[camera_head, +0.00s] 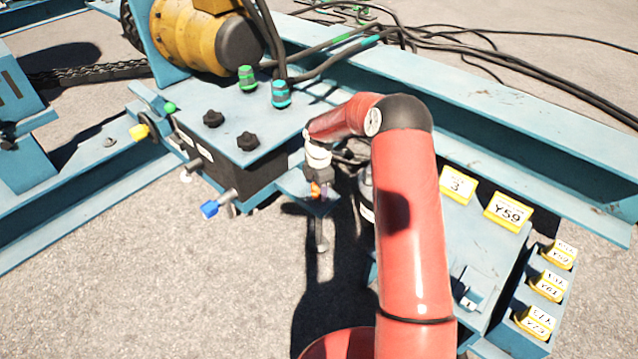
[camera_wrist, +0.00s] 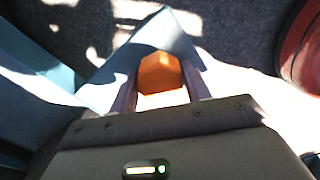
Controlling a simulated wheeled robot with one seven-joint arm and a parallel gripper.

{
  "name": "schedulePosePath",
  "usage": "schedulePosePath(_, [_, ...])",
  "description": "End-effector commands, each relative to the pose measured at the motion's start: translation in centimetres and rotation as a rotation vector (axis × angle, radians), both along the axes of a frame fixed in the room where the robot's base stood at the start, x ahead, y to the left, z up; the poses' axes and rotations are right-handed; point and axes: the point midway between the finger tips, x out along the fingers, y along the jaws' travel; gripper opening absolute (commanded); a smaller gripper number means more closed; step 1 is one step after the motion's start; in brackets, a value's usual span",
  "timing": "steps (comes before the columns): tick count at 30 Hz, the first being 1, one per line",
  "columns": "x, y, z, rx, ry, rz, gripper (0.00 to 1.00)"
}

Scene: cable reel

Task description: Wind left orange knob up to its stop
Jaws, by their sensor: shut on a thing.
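The orange knob (camera_head: 315,190) shows small at the end of my arm in the head view, by a small blue plate (camera_head: 300,187) that sticks out from the machine. In the wrist view the orange knob (camera_wrist: 160,73) sits between the two fingers. My gripper (camera_wrist: 160,90) is shut on the orange knob, with a finger on each side of it. In the head view my gripper (camera_head: 318,180) is small and partly shaded. The knob's underside and its stop cannot be made out.
Left of my gripper stands a dark box with a blue top (camera_head: 225,130) and two black knobs. Yellow number tags (camera_head: 508,212) stand at right. Black cables (camera_head: 480,55) lie behind.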

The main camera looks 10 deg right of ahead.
Motion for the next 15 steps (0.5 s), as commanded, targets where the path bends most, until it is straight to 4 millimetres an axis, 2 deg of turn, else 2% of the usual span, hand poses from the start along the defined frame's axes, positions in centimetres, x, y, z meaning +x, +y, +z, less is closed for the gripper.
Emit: schedulePosePath(15, [0.02,-0.04,0.23,0.0,0.0,0.491,0.25])
